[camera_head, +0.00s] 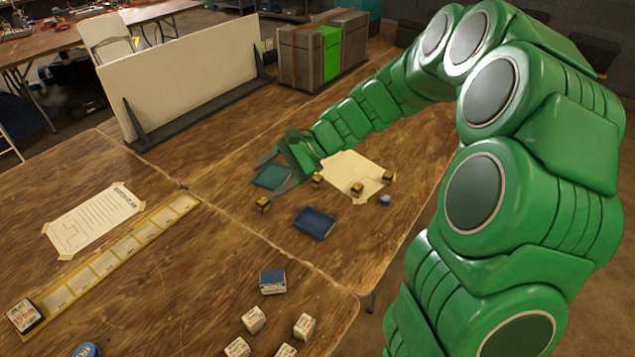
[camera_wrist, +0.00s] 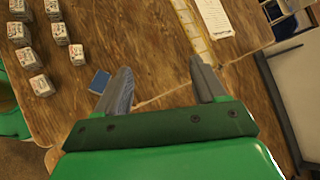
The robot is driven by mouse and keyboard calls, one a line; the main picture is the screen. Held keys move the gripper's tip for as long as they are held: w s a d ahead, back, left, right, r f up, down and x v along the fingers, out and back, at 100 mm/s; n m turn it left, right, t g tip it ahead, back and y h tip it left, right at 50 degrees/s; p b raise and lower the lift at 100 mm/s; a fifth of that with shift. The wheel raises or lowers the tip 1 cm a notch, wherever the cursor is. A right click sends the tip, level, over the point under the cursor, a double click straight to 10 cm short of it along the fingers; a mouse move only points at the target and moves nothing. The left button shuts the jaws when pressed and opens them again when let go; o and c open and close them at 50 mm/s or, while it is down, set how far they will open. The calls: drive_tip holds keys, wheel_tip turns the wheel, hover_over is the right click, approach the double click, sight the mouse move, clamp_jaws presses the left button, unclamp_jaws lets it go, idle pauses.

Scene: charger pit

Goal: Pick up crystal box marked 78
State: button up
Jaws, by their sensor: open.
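Several small white boxes with dark print stand on the wooden table at the bottom of the head view, among them one white box (camera_head: 253,319) and another to its right (camera_head: 303,327). Several such boxes (camera_wrist: 59,33) also show at the left of the wrist view. Their marks are too small to read, so I cannot tell which is 78. My gripper (camera_head: 271,174) is open and empty, well beyond these boxes in the head view. In the wrist view its fingers (camera_wrist: 160,67) are spread over the table, with the boxes to their left.
A blue box (camera_head: 272,282), a dark blue tray (camera_head: 314,223) and a teal tray (camera_head: 272,177) are on the table. Small black-and-yellow cubes (camera_head: 263,204) are near my gripper. A white panel (camera_head: 190,78) stands at the back.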

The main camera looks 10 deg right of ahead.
drive_tip(key=w+d+f+m+t+y, duration=0.1)
drive_tip(key=w+d+f+m+t, duration=0.2)
drive_tip(key=w, duration=0.6)
drive_tip(key=m+t+h, duration=0.2)
drive_tip(key=m+t, duration=0.4)
drive_tip(key=m, duration=0.7)
approach(317, 177)
drive_tip(key=shift+w+a+r, duration=0.1)
drive_tip(key=shift+w+a, duration=0.15)
drive_tip(key=shift+a, duration=0.1)
drive_tip(key=shift+w+d, duration=0.1)
drive_tip(key=x, duration=0.6)
drive_tip(key=shift+w+a, duration=0.15)
drive_tip(key=shift+a, duration=0.05)
drive_tip(key=x, duration=0.4)
drive_tip(key=shift+f, duration=0.35)
drive_tip(key=shift+w+a+f, duration=0.15)
drive_tip(key=shift+w+a, duration=0.2)
drive_tip(key=shift+a, duration=0.1)
